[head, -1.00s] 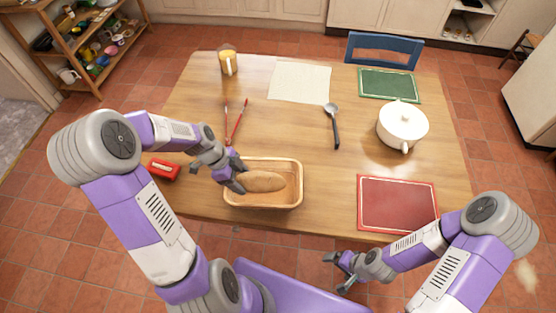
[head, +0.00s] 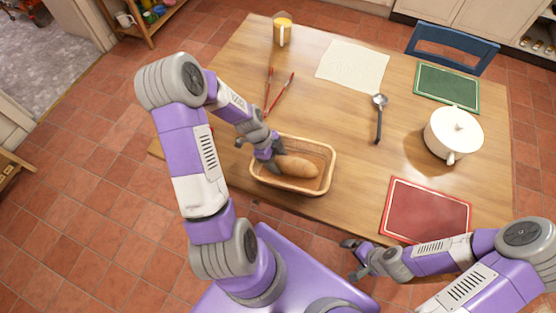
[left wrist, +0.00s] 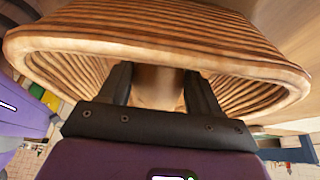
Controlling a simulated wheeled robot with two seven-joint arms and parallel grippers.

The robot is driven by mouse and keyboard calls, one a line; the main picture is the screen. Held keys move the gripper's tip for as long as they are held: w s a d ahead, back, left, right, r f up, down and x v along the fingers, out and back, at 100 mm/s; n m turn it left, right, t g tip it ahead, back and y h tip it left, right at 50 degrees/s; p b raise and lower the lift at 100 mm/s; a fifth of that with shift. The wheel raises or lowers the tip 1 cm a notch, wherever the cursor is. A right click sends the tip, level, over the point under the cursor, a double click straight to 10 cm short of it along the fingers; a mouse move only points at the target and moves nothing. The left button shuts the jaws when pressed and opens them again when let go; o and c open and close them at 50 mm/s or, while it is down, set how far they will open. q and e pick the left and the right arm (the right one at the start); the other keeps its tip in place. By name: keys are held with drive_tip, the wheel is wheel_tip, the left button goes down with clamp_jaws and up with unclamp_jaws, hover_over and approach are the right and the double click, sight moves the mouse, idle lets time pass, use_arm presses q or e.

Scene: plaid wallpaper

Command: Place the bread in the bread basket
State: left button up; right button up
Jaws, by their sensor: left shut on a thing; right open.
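The bread (head: 299,167) is a brown loaf lying within the outline of the bread basket in the head view. The bread basket (head: 327,180) is a tan woven rectangular basket near the table's front edge. My left gripper (head: 275,160) is shut on the left end of the bread, with its fingers inside the basket's rim. In the left wrist view the bread (left wrist: 157,85) shows between the two fingers, and the basket rim (left wrist: 150,50) surrounds them. I cannot tell whether the bread touches the basket floor. My right gripper (head: 352,258) is open and empty, off the table's front edge.
A red placemat (head: 427,209) lies right of the basket. The tabletop between basket and ladle is clear.

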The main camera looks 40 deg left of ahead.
use_arm(q)
drive_tip(key=o, duration=0.8)
drive_tip(key=shift+f, duration=0.1)
drive_tip(key=o, duration=0.5)
drive_tip(key=shift+a+r, duration=0.15)
drive_tip(key=shift+r, duration=0.35)
drive_tip(key=p+v, duration=0.2)
drive_tip(key=v, duration=0.9)
drive_tip(key=shift+s+r, duration=0.1)
